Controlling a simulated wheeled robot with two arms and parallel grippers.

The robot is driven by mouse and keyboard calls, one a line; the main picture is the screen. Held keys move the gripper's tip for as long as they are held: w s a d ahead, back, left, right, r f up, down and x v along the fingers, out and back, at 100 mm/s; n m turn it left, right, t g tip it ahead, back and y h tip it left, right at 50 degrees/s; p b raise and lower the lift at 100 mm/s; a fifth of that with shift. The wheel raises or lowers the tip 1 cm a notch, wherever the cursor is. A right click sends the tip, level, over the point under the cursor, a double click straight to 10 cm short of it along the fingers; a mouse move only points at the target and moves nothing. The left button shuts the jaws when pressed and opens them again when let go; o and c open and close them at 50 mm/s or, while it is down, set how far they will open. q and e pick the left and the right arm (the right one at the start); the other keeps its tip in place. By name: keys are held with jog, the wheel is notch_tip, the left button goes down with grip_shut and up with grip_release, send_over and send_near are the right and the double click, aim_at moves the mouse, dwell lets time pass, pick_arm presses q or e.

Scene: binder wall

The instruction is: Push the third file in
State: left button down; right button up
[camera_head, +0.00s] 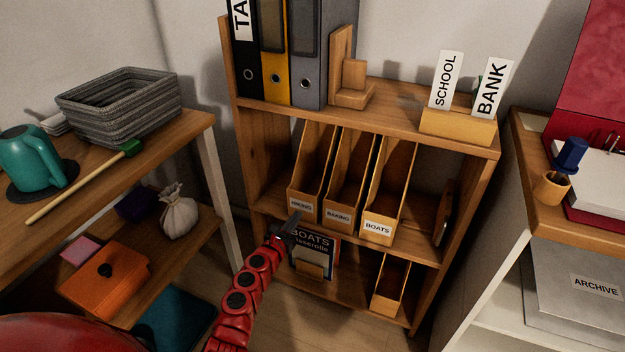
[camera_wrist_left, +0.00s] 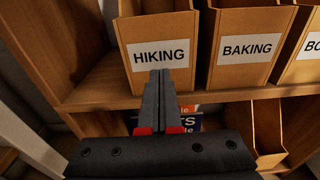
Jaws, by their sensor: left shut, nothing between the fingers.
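Three wooden magazine files stand side by side on the middle shelf: HIKING (camera_head: 302,206), BAKING (camera_head: 338,216) and BOATS (camera_head: 377,228), from left to right. In the left wrist view HIKING (camera_wrist_left: 161,76) and BAKING (camera_wrist_left: 245,70) show their labels, and BOATS (camera_wrist_left: 310,70) is cut off by the right edge. My left gripper (camera_head: 294,219) is shut and empty. Its fingertips (camera_wrist_left: 160,74) are in front of the HIKING file, over the lower part of its label; I cannot tell whether they touch. My right gripper is not in view.
Below are a BOATS book (camera_head: 312,245) on a stand and a wooden file (camera_head: 390,284). Binders (camera_head: 275,60) and a wooden box with SCHOOL and BANK cards (camera_head: 457,127) stand on top. A side table (camera_head: 200,130) is at left, a white cabinet (camera_head: 490,235) at right.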

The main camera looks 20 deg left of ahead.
pick_arm(q)
jog(key=shift+s, duration=1.85)
notch_tip(320, 180, up, 10)
jog(key=p, duration=0.8)
jog(key=shift+p, duration=0.3)
